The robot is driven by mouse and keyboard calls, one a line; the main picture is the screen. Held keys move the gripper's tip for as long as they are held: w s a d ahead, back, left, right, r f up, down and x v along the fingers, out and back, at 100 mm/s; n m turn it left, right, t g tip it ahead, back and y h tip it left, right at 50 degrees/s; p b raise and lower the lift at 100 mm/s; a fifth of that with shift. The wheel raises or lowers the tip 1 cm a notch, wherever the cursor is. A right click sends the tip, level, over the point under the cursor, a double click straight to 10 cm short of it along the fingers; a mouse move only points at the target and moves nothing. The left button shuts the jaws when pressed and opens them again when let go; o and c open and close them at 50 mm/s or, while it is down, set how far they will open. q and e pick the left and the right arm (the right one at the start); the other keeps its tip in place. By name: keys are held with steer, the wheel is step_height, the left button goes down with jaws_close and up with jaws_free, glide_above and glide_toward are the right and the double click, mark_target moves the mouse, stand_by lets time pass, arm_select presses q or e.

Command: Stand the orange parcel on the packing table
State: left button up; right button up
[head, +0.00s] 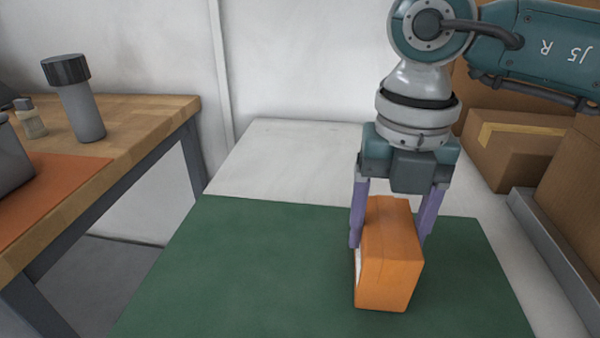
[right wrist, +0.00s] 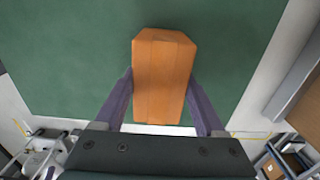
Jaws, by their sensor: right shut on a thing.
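The orange parcel (head: 388,265) is a box standing upright over the green mat on the white packing table (head: 290,150). Its base appears at or very near the mat; I cannot tell if it touches. My right gripper (head: 390,240) comes down from above with its purple fingers on either side of the parcel, shut on it. In the right wrist view the parcel (right wrist: 162,75) sits between the two fingertips (right wrist: 160,85), over the green mat. My left gripper is in neither view.
The green mat (head: 240,265) is clear left of the parcel. Cardboard boxes (head: 510,145) and a grey metal edge (head: 555,240) stand at the right. A wooden bench (head: 130,125) at the left holds a dark-capped grey cylinder (head: 78,100) and an orange mat (head: 60,185).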

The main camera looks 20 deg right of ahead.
steer(key=shift+f, duration=0.15)
steer(key=o, duration=1.5)
steer(key=shift+o, duration=0.2)
steer(key=shift+r, duration=0.2)
